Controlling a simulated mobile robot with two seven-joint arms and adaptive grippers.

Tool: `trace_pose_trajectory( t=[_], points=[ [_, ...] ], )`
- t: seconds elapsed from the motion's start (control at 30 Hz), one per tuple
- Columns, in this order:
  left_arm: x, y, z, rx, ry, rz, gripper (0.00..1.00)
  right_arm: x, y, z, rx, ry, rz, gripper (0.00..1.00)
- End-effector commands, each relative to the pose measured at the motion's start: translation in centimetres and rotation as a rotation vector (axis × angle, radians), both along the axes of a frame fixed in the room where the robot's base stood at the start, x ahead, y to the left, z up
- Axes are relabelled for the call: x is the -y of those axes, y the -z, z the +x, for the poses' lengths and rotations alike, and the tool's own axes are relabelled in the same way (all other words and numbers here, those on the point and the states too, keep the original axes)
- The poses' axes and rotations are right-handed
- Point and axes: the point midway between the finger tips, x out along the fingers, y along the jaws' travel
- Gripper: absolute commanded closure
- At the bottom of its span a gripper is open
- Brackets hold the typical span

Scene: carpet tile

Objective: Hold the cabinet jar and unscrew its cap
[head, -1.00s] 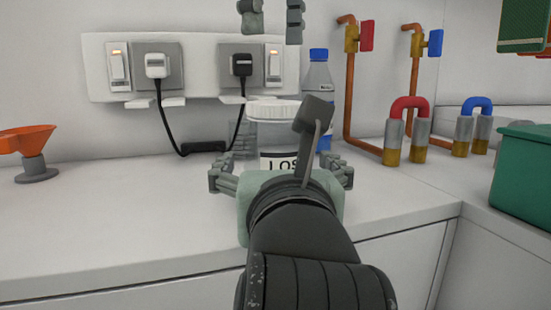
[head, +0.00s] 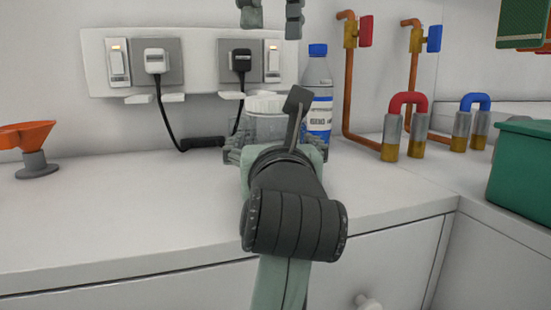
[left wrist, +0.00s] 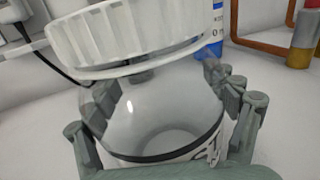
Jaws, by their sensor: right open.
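The clear jar (head: 262,128) stands on the counter below the wall sockets, with its ribbed white cap (head: 270,104) on top. My left arm hides its lower front. In the left wrist view the cap (left wrist: 130,35) is large and near, above the clear jar body (left wrist: 165,110) and a black-edged label. My left gripper (left wrist: 165,92) has a finger on each side of the jar; whether both pads press on it I cannot tell. My right gripper (head: 272,17) hangs open and empty above the jar, at the top edge of the head view.
A water bottle (head: 319,95) with a blue cap stands just right of the jar. Behind are a socket panel (head: 200,62) and a black cable (head: 203,143). An orange funnel (head: 28,136) stands at left; copper pipes (head: 347,90) and padlock-shaped items (head: 405,125) at right.

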Motion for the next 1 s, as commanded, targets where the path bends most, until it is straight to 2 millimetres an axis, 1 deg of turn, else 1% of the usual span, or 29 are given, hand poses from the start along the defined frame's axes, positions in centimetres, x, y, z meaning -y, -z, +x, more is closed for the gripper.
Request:
trace_pose_trajectory(
  t=[0.03, 0.07, 0.5, 0.87, 0.9, 1.0],
  points=[
    [0.00, 0.01, -0.01, 0.000, 0.000, 0.000, 0.27, 0.00, 0.00, 0.00, 0.000, 0.000, 0.000, 0.14],
    [0.00, 0.01, -0.01, 0.000, 0.000, 0.000, 0.30, 0.00, 0.00, 0.00, 0.000, 0.000, 0.000, 0.14],
    [-0.01, 0.02, -0.02, 0.000, 0.000, 0.000, 0.85, 0.00, 0.00, 0.00, 0.000, 0.000, 0.000, 0.14],
    [0.00, 0.02, -0.02, -0.001, 0.000, 0.000, 0.88, 0.00, 0.00, 0.00, 0.000, 0.000, 0.000, 0.14],
    [0.00, 0.02, -0.02, -0.001, 0.000, 0.000, 1.00, 0.00, 0.00, 0.00, 0.000, 0.000, 0.000, 0.14],
    [0.00, 0.02, -0.02, -0.001, 0.000, 0.000, 1.00, 0.00, 0.00, 0.00, 0.000, 0.000, 0.000, 0.14]
  ],
)
